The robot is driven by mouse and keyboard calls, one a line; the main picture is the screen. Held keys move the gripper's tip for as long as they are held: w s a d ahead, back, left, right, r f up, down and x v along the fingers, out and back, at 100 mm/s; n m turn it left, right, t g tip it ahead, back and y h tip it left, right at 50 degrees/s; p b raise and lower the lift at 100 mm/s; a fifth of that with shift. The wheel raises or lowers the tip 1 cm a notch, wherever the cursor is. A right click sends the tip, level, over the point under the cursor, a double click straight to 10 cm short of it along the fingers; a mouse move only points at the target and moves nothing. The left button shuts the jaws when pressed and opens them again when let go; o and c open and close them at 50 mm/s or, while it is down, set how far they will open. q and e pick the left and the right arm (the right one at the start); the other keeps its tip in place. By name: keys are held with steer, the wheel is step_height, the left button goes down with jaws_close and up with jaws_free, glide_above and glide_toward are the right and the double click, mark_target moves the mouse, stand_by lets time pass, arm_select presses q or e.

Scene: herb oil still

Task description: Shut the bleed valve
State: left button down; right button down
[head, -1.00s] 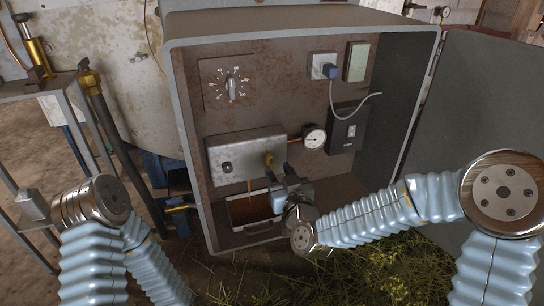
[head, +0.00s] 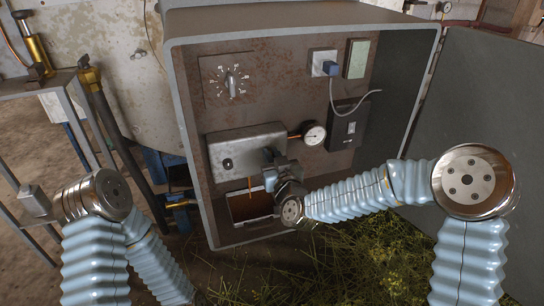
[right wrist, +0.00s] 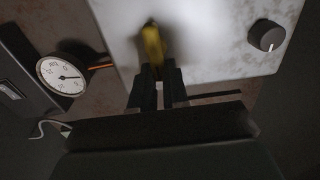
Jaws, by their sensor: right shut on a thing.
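The bleed valve's yellow lever (right wrist: 152,45) stands out from the pale metal box (right wrist: 215,35) in the right wrist view. My right gripper (right wrist: 157,88) is shut on the lever, with its dark fingers on either side of the lever's near end. In the head view my right gripper (head: 269,156) reaches the lower right part of the box (head: 238,140) inside the open cabinet and hides most of the lever. My left arm stands at the left of the head view, but its gripper is not in view.
A round gauge (head: 313,133) sits right of the box on a copper pipe. An open tray (head: 236,222) stands below. The cabinet's side wall (head: 405,90) and open door (head: 490,110) are on the right. A dial (head: 231,82) and a plugged-in cord (head: 330,68) are above.

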mark_target(259, 157)
steer(key=n+b, duration=0.2)
steer(key=n, duration=0.1)
steer(key=a+n+b, duration=0.1)
steer(key=n+b, duration=0.1)
steer(key=n, duration=0.2)
steer(key=a+f+n+b, duration=0.1)
steer(key=n+b, duration=0.1)
steer(key=n, duration=0.1)
steer(key=shift+s+n, duration=0.35)
steer(key=shift+n, duration=0.05)
steer(key=n, duration=0.2)
steer(key=shift+a+f+n, duration=0.15)
steer(key=shift+f+n, duration=0.1)
steer(key=shift+n, duration=0.15)
steer(key=shift+f+n, duration=0.25)
steer(key=shift+n, duration=0.95)
steer(key=shift+f+n, duration=0.25)
steer(key=shift+n, duration=0.95)
steer(key=shift+f, duration=0.1)
steer(key=c, duration=1.1)
jaws_free()
